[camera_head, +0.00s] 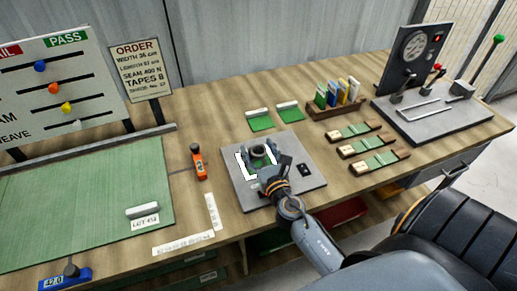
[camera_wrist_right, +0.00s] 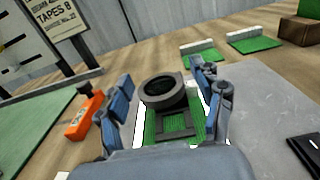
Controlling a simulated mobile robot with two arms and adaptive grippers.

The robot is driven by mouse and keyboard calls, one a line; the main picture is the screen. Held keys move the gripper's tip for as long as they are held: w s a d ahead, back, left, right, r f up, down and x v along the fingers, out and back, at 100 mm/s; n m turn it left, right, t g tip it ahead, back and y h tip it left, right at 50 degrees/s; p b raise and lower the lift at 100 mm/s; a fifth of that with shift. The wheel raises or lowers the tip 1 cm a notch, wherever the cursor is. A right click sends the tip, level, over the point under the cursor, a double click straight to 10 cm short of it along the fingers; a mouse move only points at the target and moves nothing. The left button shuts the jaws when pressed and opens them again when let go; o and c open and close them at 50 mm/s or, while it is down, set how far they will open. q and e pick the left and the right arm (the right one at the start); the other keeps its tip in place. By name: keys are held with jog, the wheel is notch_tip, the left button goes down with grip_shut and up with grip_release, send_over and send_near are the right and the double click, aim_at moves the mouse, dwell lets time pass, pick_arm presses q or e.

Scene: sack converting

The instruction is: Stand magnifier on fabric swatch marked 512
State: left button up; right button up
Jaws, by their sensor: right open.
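The magnifier (camera_head: 258,150), a dark round lens on a folding frame, stands upright on a green fabric swatch (camera_wrist_right: 152,130) with white edging. The swatch lies on a grey plate (camera_head: 308,178); its number is not readable. My right gripper (camera_head: 260,157) is open, its blue-grey fingers either side of the magnifier. In the right wrist view the lens (camera_wrist_right: 163,91) sits between the fingers, with gaps visible on both sides. Two other green swatches with white labels, a left one (camera_head: 260,124) and a right one (camera_head: 290,114), lie behind the plate. My left gripper is not in view.
An orange tool (camera_head: 199,161) lies left of the plate, and a small black object (camera_head: 305,169) is on its right part. A large green cloth (camera_head: 90,205) covers the left bench. Sample strips (camera_head: 368,156) and a card box (camera_head: 335,106) stand to the right.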

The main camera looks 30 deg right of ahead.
jog(key=shift+r, duration=0.15)
jog(key=b+v, duration=0.3)
jog(key=v, duration=0.8)
jog(key=shift+b, duration=0.35)
jog(key=shift+s, duration=0.55)
